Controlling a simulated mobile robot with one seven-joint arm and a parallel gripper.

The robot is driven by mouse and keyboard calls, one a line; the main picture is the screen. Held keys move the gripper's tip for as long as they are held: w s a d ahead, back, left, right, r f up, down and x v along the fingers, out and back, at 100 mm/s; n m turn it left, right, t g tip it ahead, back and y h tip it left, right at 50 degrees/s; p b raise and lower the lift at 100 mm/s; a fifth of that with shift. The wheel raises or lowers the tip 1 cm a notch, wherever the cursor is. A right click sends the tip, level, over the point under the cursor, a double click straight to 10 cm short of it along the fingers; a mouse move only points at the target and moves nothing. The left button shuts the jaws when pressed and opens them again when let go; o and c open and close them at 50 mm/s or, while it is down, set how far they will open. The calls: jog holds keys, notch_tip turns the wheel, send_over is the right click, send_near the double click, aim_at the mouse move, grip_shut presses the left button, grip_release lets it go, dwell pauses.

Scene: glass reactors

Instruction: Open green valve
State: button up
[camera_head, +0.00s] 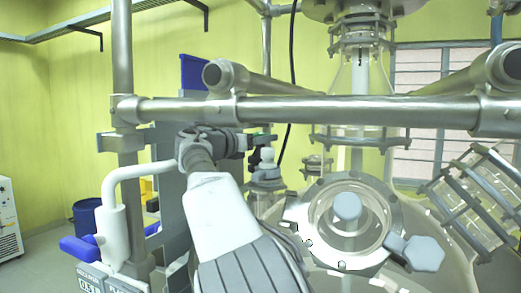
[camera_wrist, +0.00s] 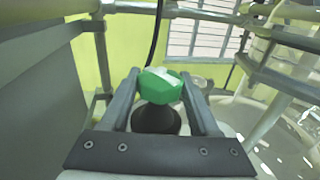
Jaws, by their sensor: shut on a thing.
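The green valve (camera_wrist: 160,86) has a faceted green knob with a pale top, above a dark round base, in the middle of the wrist view. My gripper (camera_wrist: 160,92) has one finger on each side of the knob and is shut on it. In the head view my gripper (camera_head: 248,142) reaches in from the left, just below the horizontal steel pipe. Only a small dark green bit of the valve shows there, beside the fingers; the rest is hidden.
A thick steel pipe (camera_head: 330,110) crosses just above my wrist. The glass reactor lid with its round port (camera_head: 347,207) is at the right. A white pipe with a blue handle (camera_head: 80,248) stands at the left. A vertical steel post (camera_head: 123,60) rises behind it.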

jog(key=shift+s+d+f+n+t+y+b, duration=0.1)
jog(key=shift+n+t+y+b, duration=0.5)
jog(key=shift+y+b, duration=0.45)
jog(key=shift+d+f+n+t+y+b, duration=0.1)
jog(key=shift+n+t+y+b, duration=0.3)
jog(key=shift+n+y+b, duration=0.5)
jog(key=shift+a+r+n+t+y+b, duration=0.15)
jog(key=shift+n+y, duration=0.2)
jog(key=shift+y, duration=0.3)
jog(key=shift+r+n+t+y+b, duration=0.15)
jog(key=shift+n+y, duration=0.2)
jog(key=shift+y, duration=0.25)
jog(key=shift+f, duration=0.1)
jog(key=o, duration=1.1)
jog(key=shift+s+a+f+b, duration=0.15)
jog(key=shift+s+b, duration=0.35)
jog(key=s+b, duration=0.1)
jog(key=s, duration=0.2)
jog(key=s+a+b, duration=0.1)
jog(key=s+b, duration=0.1)
jog(key=s, duration=0.1)
jog(key=shift+s+a+r, duration=0.15)
jog(key=shift+s+r, duration=0.05)
jog(key=shift+s, duration=0.2)
